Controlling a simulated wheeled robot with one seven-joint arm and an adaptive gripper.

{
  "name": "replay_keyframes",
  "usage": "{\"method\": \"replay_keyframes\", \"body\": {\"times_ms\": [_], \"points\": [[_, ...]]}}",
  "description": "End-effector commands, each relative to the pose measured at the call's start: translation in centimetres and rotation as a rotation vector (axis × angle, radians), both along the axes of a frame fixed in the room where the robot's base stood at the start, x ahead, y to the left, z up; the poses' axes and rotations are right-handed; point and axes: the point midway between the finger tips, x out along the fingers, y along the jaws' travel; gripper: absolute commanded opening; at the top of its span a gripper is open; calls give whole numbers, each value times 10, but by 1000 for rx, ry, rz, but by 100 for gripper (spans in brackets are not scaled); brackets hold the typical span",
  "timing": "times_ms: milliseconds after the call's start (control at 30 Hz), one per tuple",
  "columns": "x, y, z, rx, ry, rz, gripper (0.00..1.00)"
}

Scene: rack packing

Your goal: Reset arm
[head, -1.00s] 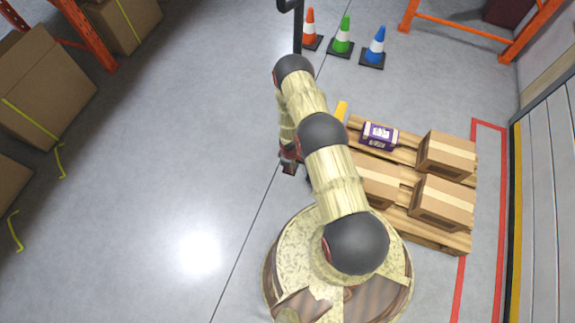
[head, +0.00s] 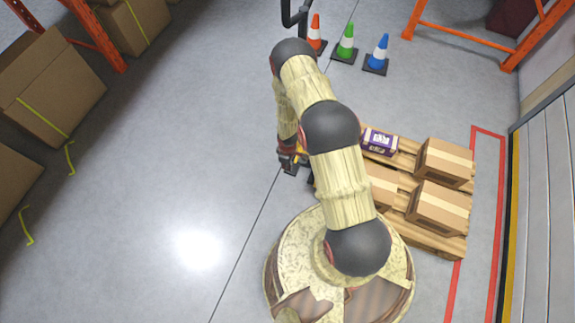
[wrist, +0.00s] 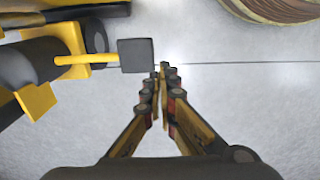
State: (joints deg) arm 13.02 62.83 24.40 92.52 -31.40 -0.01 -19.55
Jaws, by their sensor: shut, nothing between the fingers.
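My gripper (wrist: 160,68) is shut and empty in the wrist view, its fingertips together over bare grey floor. In the head view my gripper (head: 290,165) shows partly, below my bent arm and just left of the wooden pallet (head: 440,243). My arm hides part of the pallet's left side.
The pallet carries several brown cartons (head: 437,205) and a purple box (head: 379,142). A yellow and black machine (wrist: 45,75) stands close left of my gripper in the wrist view. Cones (head: 346,42) stand at the back.

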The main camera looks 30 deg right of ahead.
Motion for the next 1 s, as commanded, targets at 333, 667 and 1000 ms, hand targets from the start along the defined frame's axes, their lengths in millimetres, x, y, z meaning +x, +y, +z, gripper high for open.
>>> {"method": "replay_keyframes", "body": {"times_ms": [333, 667, 1000], "points": [[-1, 0, 1, 0, 0, 0, 0], [0, 0, 1, 0, 0, -6, 0], [-84, -5, 14, -58, 237, -181, 0]]}}
